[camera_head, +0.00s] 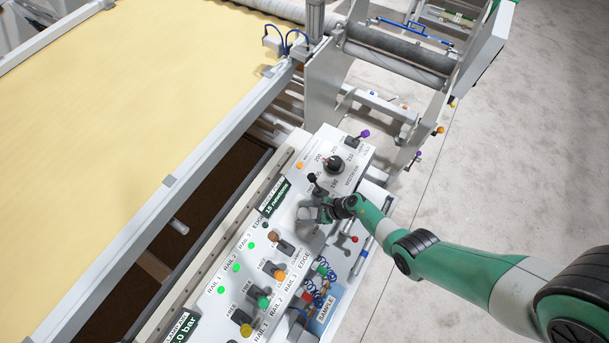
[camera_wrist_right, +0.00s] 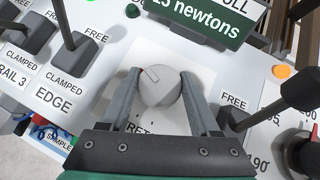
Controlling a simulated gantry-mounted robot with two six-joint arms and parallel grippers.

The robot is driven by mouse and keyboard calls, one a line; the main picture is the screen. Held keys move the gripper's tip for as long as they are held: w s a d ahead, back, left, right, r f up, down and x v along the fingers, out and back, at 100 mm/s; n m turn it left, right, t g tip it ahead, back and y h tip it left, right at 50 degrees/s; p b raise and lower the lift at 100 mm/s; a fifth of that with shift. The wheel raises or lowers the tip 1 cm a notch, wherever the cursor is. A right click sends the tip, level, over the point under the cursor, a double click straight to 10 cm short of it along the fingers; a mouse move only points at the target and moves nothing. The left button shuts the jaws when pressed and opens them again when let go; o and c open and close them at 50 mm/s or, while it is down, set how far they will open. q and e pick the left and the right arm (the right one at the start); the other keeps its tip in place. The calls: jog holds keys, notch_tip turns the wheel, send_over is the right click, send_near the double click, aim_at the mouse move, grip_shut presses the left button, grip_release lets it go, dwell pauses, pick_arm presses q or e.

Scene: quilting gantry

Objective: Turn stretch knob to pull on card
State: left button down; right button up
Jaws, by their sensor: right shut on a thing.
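The stretch knob appears to be the round light-grey knob (camera_wrist_right: 160,92) on the white panel in the right wrist view; a dark line marks its face, pointing up and left. My right gripper (camera_wrist_right: 160,77) has one finger on each side of the knob and is shut on it. In the head view my right gripper (camera_head: 317,212) is low over the panel and covers much of this spot. A dark green display (camera_head: 276,198) with white text in newtons lies beside it. A label below the knob is partly hidden by the gripper. I cannot identify the card. My left gripper is not in view.
The control panel (camera_head: 325,140) carries a black dial knob (camera_head: 333,164) and several upright levers, including a black-tipped one (camera_head: 312,178) close to my gripper. A blue SAMPLE plate (camera_head: 330,304) is at the front. Yellow fabric (camera_head: 100,100) lies left; bare floor is right.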

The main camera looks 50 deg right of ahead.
jog(key=m+h+p, duration=0.1)
jog(key=m+h, duration=0.1)
jog(key=shift+s+a+r+m+t+p, duration=0.1)
jog(key=shift+m+t+p, duration=0.2)
jog(key=shift+t+p, duration=0.1)
jog(key=m+h+p, duration=0.1)
jog(key=m+h, duration=0.1)
jog(key=shift+m, duration=0.3)
jog(key=shift+m+h+p, duration=0.4)
jog(key=shift+m+h, duration=0.3)
jog(key=shift+m, duration=0.2)
jog(key=shift+m+h, duration=0.7)
jog(key=shift+m, duration=0.3)
jog(key=m+h, duration=0.2)
jog(key=shift+f+m+g+b, duration=0.2)
jog(key=shift+m+g+b, duration=0.1)
jog(key=shift+g+b, duration=0.1)
jog(key=shift+m+g+h+b, duration=0.65)
jog(key=shift+m+h, duration=0.25)
jog(key=shift+m, duration=0.5)
jog(key=shift+r, duration=0.1)
